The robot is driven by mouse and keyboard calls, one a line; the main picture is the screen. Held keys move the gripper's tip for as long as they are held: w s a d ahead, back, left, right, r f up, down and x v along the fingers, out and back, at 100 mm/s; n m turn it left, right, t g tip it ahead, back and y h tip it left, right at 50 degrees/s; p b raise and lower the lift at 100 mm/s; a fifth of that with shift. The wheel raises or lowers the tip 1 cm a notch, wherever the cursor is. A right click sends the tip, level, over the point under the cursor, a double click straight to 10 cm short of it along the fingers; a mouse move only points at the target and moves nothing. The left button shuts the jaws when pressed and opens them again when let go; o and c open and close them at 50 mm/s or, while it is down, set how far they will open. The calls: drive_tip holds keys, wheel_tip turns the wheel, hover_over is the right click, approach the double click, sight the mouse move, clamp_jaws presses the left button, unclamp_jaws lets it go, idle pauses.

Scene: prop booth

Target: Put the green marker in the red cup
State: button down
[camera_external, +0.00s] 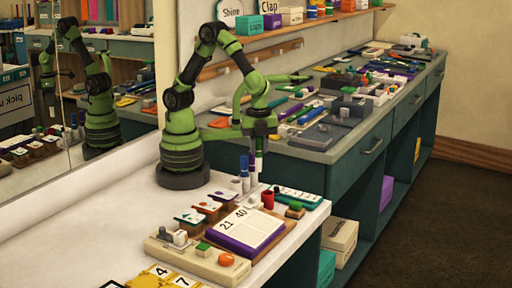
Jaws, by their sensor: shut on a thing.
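The arm reaches right and down from its base. The gripper's fingertips are small in this view, so the exact grip is hard to see.
Blue-topped markers (244,168) stand upright just left of the held marker. A purple-edged calendar (239,232), small cards on brown stands (210,207) and a teal card strip (297,197) crowd the table around the cup. A cluttered counter (316,153) stands behind.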

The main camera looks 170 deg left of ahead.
drive_tip(key=shift+w+a+f+m, duration=0.35)
drive_tip(key=shift+f+m, duration=0.1)
drive_tip(key=shift+f, duration=0.95)
drive_tip(key=shift+w+a+f+m, duration=0.4)
drive_tip(key=shift+f+m, duration=0.1)
drive_tip(key=shift+f, duration=0.9)
drive_tip(key=shift+w+a+f+m, duration=0.35)
drive_tip(key=shift+f+m, duration=0.1)
drive_tip(key=shift+f, duration=0.95)
drive_tip(key=c, duration=0.9)
unclamp_jaws()
drive_tip(key=shift+r, duration=0.1)
wheel_tip(320, 180, up, 10)
drive_tip(key=shift+f, duration=0.1)
